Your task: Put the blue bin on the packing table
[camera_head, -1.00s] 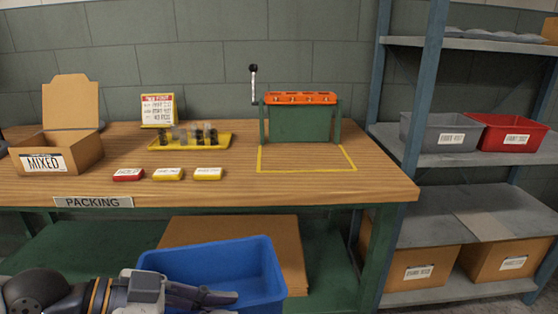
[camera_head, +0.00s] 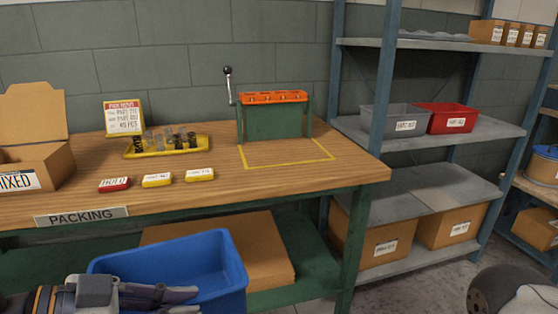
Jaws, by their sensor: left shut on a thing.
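The blue bin (camera_head: 205,262) is in front of the packing table, at the lower left of the head view, below the level of the tabletop. My left gripper (camera_head: 165,296) is shut on the bin at its near side; the exact contact is partly cut off by the bottom edge. The packing table (camera_head: 350,172) has a wooden top with a yellow outlined rectangle at its right part. A rounded part of my right arm shows at the lower right, but the right gripper is not in view.
A MIXED box (camera_head: 40,165), a yellow tray (camera_head: 140,153) and small labelled blocks (camera_head: 157,181) occupy the left. Shelving (camera_head: 480,135) with grey and red bins stands right.

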